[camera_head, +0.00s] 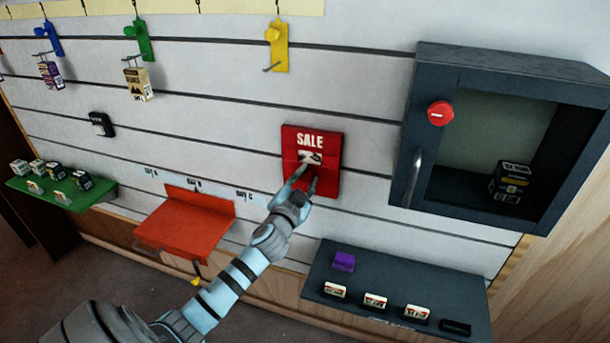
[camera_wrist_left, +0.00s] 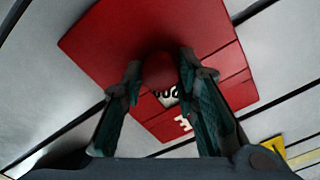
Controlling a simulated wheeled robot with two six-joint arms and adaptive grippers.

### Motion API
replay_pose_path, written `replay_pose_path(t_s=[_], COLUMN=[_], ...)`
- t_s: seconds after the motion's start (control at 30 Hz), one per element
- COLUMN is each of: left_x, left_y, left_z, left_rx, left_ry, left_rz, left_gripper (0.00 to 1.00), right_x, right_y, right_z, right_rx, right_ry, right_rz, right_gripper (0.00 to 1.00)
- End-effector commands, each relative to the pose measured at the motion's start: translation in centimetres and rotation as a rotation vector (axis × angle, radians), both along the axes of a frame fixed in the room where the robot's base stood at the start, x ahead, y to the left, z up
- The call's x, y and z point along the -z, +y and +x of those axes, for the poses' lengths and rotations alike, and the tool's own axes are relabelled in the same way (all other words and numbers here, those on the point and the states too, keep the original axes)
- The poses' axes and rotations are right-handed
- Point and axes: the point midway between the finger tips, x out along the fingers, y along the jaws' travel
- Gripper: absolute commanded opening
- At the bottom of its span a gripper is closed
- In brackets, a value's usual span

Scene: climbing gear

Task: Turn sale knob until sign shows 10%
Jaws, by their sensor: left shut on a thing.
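The red sale sign (camera_head: 327,143) is mounted on the slatted wall, with white SALE lettering above a small display window (camera_head: 312,158). The window is partly covered by my fingers and its number cannot be read. My left gripper (camera_head: 303,181) is at the lower half of the sign, its two fingers pointing at the wall. In the left wrist view, the round red knob (camera_wrist_left: 160,72) sits between the two fingertips of my left gripper (camera_wrist_left: 158,80), which is shut on it. The sign fills the upper part of that view (camera_wrist_left: 100,45). My right gripper is not in view.
A dark cabinet (camera_head: 408,130) with a red knob (camera_head: 440,113) and a box inside (camera_head: 511,182) is right of the sign. A dark shelf (camera_head: 330,263) with small boxes is below. A red shelf (camera_head: 190,222) and green shelf (camera_head: 60,200) are left.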

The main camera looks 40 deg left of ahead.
Motion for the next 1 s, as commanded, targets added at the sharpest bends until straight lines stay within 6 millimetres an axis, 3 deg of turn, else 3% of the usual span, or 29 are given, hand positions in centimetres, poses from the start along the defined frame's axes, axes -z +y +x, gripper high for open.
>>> replay_pose_path(t_s=[0.7,1.0], left_x=[0.0,0.2], left_y=[-0.2,-0.1], left_z=[0.1,0.0], left_rx=[0.001,0.001], left_ry=[0.219,0.286], left_rz=[0.629,0.819], left_gripper=[0.00,0.00], right_x=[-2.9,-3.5], right_y=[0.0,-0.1], right_z=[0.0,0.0], right_rx=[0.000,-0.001], right_ry=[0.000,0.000], right_rz=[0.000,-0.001], right_gripper=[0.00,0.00])
